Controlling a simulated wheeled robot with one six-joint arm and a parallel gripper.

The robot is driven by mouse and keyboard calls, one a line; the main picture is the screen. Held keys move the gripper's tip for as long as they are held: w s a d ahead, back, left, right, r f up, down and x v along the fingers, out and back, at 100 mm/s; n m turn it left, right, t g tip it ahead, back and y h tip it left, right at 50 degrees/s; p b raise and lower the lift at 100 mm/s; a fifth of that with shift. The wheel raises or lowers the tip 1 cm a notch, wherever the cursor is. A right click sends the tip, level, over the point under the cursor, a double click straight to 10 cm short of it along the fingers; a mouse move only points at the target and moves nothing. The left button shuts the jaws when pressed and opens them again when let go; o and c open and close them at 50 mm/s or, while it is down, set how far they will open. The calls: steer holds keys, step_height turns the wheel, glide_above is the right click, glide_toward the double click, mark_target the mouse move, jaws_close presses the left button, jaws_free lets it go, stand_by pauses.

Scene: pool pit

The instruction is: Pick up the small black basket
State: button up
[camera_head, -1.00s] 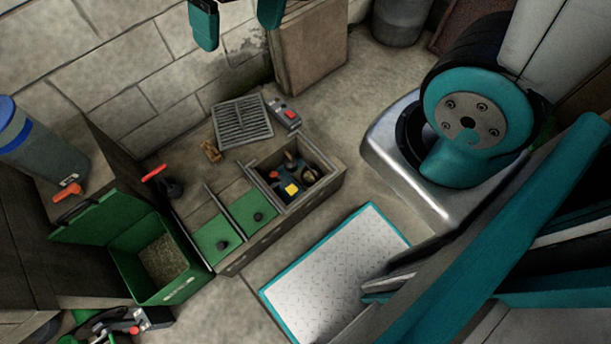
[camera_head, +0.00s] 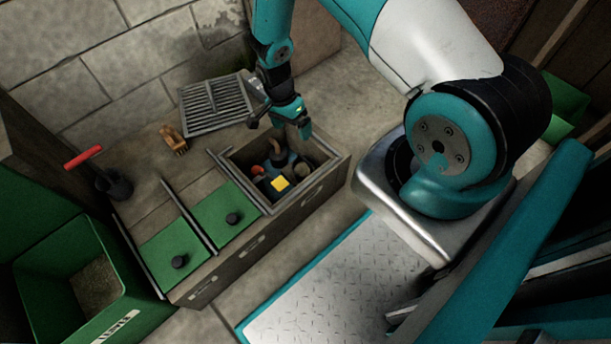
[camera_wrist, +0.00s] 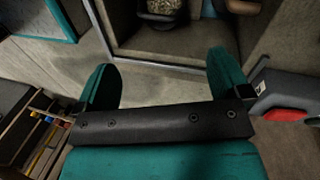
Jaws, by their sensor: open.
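A small dark round container (camera_head: 302,170), which looks like the basket, sits among other parts in the open compartment of a low grey-brown box (camera_head: 332,172). Its shape is hard to make out. My gripper (camera_head: 279,127) is open and empty, just above the far edge of that compartment. In the wrist view its two teal fingers stand wide apart with nothing between them (camera_wrist: 161,65). Also in the wrist view, a black-rimmed container with speckled contents shows at the top edge; I cannot tell whether it is the basket.
Two green lids (camera_head: 228,208) cover the nearby compartments. A metal grate (camera_head: 212,104), a wooden brush (camera_head: 174,139) and a red-handled black tool (camera_head: 116,187) lie around. A green bin (camera_head: 50,290) stands left.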

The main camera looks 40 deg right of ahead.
steer(key=a+b+x, duration=0.1)
steer(key=b+x, duration=0.4)
steer(key=x, duration=0.7)
steer(key=b, duration=0.4)
glide_above(303, 175)
step_height(303, 175, down, 5)
steer(key=shift+r, duration=0.1)
steer(key=c, duration=0.6)
